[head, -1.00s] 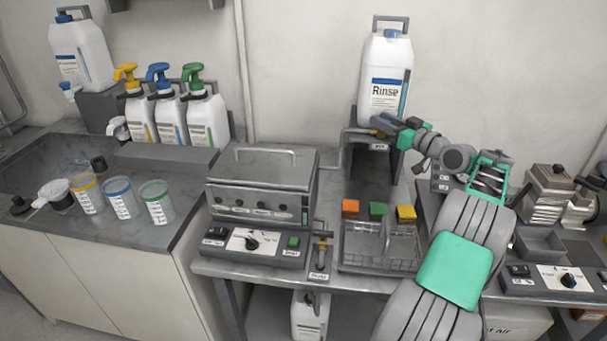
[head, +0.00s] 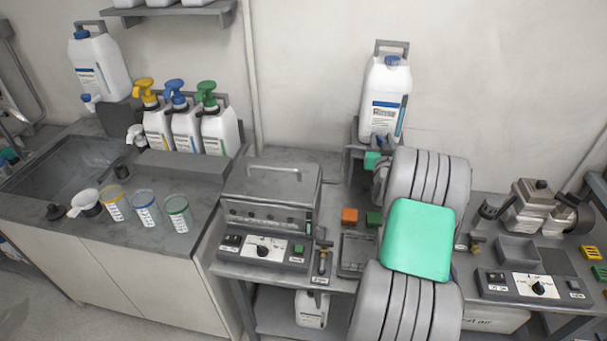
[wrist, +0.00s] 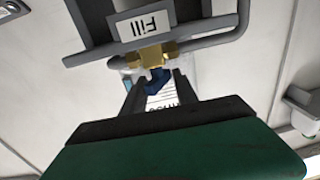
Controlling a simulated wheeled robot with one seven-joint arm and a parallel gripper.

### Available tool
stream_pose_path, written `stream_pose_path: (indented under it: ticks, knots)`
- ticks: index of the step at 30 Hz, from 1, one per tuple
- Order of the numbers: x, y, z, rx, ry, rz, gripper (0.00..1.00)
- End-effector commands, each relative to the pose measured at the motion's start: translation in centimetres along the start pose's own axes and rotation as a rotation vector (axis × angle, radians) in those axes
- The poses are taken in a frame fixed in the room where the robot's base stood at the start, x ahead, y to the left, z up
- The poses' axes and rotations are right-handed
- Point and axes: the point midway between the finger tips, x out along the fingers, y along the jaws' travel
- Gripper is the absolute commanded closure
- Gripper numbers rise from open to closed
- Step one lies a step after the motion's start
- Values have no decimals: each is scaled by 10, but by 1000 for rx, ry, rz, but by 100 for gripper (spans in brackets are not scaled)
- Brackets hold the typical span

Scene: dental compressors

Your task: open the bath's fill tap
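The fill tap (wrist: 152,56) is a brass body with a blue handle (wrist: 157,84), under a plate marked "Fill" (wrist: 143,27) in the wrist view. My gripper (wrist: 158,84) points at it, its two grey fingers apart on either side of the view's middle. The blue handle shows at the gap between the fingertips; whether they touch it I cannot tell. In the head view my arm hides the tap and the fingers. The bath (head: 269,196) is a grey metal box with a closed, handled lid, left of my arm.
A white Rinse bottle (head: 385,100) stands on a raised stand above the tap. A brass drain-side tap (head: 323,258) sits right of the bath's control panel (head: 263,247). Coloured blocks (head: 349,216) and a tray (head: 357,252) lie close left of my arm.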

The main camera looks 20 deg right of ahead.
Motion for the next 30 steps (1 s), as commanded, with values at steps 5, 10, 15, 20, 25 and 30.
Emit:
stream_pose_path:
  ticks: [5, 10, 15, 20, 25, 30]
  knots:
    - [-6, -1, 0, 0, -1, 65, 65]
    - [-41, -2, 3, 1, 2, 65, 65]
    - [-79, -4, 3, 1, 2, 65, 65]
    - [-79, -44, 2, -6, -85, -12, 65]
    - [-88, -82, 6, -19, -185, -85, 65]
    - [-102, -118, 11, -35, -287, -153, 65]
